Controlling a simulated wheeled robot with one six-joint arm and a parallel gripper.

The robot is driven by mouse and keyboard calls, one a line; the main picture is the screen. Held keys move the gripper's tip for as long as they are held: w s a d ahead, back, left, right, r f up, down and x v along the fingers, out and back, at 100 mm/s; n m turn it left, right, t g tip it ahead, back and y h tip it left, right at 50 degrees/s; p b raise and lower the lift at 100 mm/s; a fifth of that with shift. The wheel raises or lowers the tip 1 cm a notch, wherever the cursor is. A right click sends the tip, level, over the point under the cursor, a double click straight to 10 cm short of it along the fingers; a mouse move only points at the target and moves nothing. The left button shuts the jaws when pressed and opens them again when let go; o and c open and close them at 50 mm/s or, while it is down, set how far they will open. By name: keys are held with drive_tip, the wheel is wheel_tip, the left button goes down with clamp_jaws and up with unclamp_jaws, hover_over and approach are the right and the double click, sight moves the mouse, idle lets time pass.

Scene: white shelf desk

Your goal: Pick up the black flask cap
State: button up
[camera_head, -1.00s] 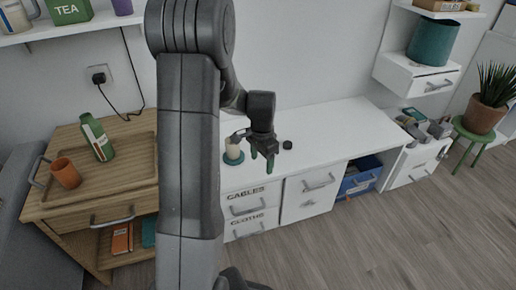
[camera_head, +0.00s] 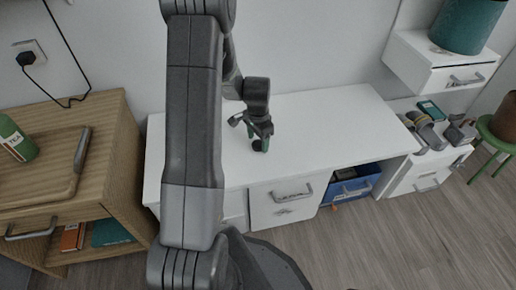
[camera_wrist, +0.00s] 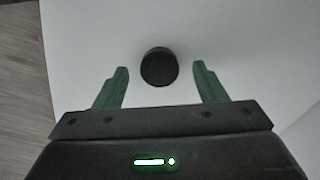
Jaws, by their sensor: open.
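The black flask cap (camera_wrist: 159,67) is a small round dark disc on the white desk top in the wrist view. It lies between the two green fingertips of my gripper (camera_wrist: 160,68), with a clear gap on each side. My gripper is open and empty. In the head view my gripper (camera_head: 259,142) points down at the white desk (camera_head: 315,115), low over its top. There the cap is hard to make out among the dark fingers. I cannot tell the exact height of the fingertips above the desk.
A wooden cabinet (camera_head: 110,130) with a green flask (camera_head: 17,140) stands at the left. A drawer unit (camera_head: 440,75) and several small items (camera_head: 432,125) are at the right. A blue bin (camera_head: 355,183) sits under the desk. The desk right of my gripper is clear.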

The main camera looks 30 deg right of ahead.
drive_tip(key=shift+f, duration=0.65)
drive_tip(key=shift+r, duration=0.1)
drive_tip(key=c, duration=1.1)
